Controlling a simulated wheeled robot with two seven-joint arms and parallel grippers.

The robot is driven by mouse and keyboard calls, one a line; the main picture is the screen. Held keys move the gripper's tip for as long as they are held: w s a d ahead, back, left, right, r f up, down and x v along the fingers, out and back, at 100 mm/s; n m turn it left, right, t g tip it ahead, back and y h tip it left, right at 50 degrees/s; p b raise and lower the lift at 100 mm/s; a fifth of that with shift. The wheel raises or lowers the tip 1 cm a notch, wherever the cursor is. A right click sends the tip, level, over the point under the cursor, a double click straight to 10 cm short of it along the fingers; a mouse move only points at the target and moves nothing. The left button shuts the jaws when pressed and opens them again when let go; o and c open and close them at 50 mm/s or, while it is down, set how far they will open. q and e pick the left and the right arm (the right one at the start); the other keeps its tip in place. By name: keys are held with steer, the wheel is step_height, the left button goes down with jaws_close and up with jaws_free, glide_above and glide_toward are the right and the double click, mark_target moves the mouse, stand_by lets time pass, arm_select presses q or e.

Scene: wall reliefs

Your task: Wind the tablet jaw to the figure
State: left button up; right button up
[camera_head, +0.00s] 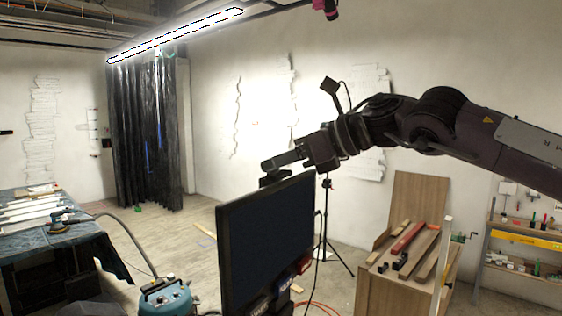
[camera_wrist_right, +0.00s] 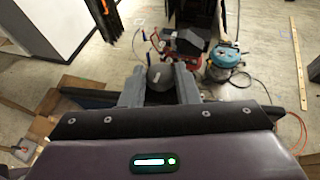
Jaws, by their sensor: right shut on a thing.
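A large dark flat panel, seemingly the tablet (camera_head: 268,245), stands upright in the middle of the head view. My right gripper (camera_head: 272,168) reaches in from the right and is at the panel's top edge. In the right wrist view my right gripper (camera_wrist_right: 160,90) is shut on a dark round knob (camera_wrist_right: 160,75) with a pale mark on top, one finger on each side. The knob's lower part and what it joins are hidden. I cannot make out a scale or figure. My left gripper is not in view.
A covered bench (camera_head: 75,240) with pale strips stands at the left. A teal vacuum (camera_head: 165,298) with a hose is on the floor. A wooden stand (camera_head: 400,255) with bars and a tool shelf (camera_head: 525,245) are at the right. A thin tripod (camera_head: 325,225) stands behind the panel.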

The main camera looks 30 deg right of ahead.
steer(key=shift+s+a+f+m+t+h+b, duration=0.15)
steer(key=shift+m+t+h+b, duration=0.45)
steer(key=shift+b, duration=0.35)
steer(key=shift+a+m+t+h+b, duration=0.1)
steer(key=shift+m+t+h+b, duration=0.2)
steer(key=shift+m+h+b, duration=0.4)
steer(key=shift+a+r+m+t+h+b, duration=0.15)
steer(key=shift+m+t+h+b, duration=0.15)
steer(key=shift+m+h, duration=0.5)
steer(key=shift+a+r+m+t+h+b, duration=0.15)
steer(key=shift+m+h+b, duration=0.25)
steer(key=shift+m+h, duration=0.4)
steer(key=shift+f+h, duration=0.1)
steer(key=shift+h, duration=0.2)
steer(key=o, duration=1)
steer(key=shift+d, duration=0.1)
